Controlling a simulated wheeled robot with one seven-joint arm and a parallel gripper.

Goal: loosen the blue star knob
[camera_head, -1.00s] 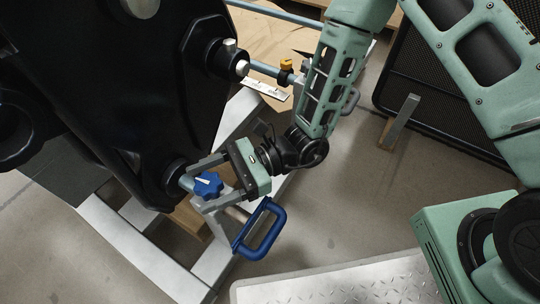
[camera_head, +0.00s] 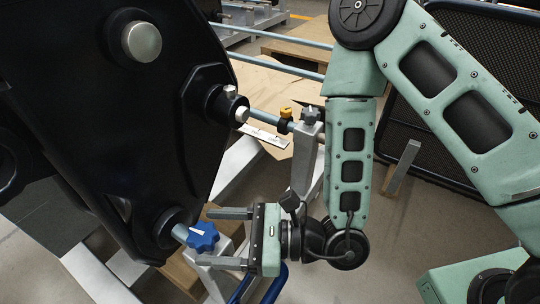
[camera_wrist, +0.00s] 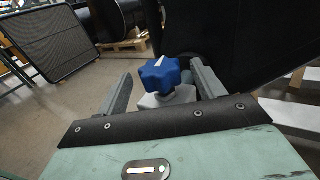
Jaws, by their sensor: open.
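The blue star knob (camera_head: 203,236) with a white pointer mark sits on top of a grey clamp block (camera_head: 216,258), beside a light-blue rod end that enters the black machine body. My gripper (camera_head: 232,238) is open, with one finger on the far side of the knob and one on the near side. In the wrist view the blue star knob (camera_wrist: 160,74) stands between and just beyond the two fingers of my gripper (camera_wrist: 158,82), with a gap on each side. I see no contact. The knob's white mark points up and slightly right in the wrist view.
The large black machine body (camera_head: 120,120) fills the left. A second post with a dark star knob (camera_head: 310,114) and a yellow-orange clip (camera_head: 285,112) stands farther back. A blue handle (camera_head: 270,285) lies partly hidden below my gripper. A black mesh panel (camera_head: 455,130) stands at the right.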

